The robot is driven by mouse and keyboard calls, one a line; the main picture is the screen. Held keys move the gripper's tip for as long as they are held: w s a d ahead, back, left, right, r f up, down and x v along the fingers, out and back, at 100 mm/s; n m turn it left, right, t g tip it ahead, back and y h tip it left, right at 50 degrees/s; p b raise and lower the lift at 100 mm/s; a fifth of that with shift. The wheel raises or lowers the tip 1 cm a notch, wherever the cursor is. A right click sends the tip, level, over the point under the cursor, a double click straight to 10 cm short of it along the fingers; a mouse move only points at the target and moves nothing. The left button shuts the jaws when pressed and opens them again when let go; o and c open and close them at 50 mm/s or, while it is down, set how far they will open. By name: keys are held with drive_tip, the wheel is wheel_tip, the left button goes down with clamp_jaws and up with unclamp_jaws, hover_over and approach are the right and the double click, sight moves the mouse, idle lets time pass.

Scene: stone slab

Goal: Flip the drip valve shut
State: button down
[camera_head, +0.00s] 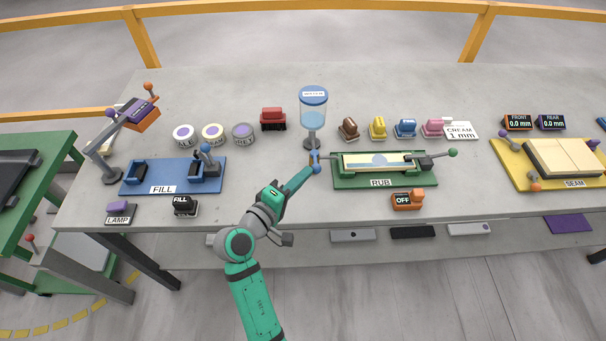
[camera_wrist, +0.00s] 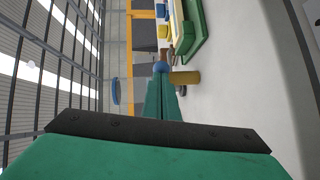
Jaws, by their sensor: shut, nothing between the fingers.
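A clear dispenser (camera_head: 313,120) with a blue lid and pale blue contents stands on a grey post near the middle of the slab. The drip valve is low on this stand, mostly hidden behind my gripper. A small blue knob (camera_wrist: 160,67) shows right at my fingertips in the wrist view, with a brownish-yellow cylinder (camera_wrist: 186,77) beside it. I cannot tell whether the fingers touch the knob or which way the valve is turned. My gripper (camera_head: 313,169) is shut and empty, reaching to the foot of the dispenser from the front left.
The green RUB tray (camera_head: 385,183) is close on the right of my gripper. The blue FILL base (camera_head: 180,176) is to the left. Several tins and coloured stamps (camera_head: 378,128) line the back. An orange OFF switch (camera_head: 408,200) sits at the front edge. Bare slab lies between FILL and my gripper.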

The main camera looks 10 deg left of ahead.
drive_tip(key=shift+a, duration=0.1)
drive_tip(key=a+v, duration=0.1)
drive_tip(key=v, duration=1.2)
drive_tip(key=shift+w, duration=0.4)
drive_tip(key=shift+a, duration=0.15)
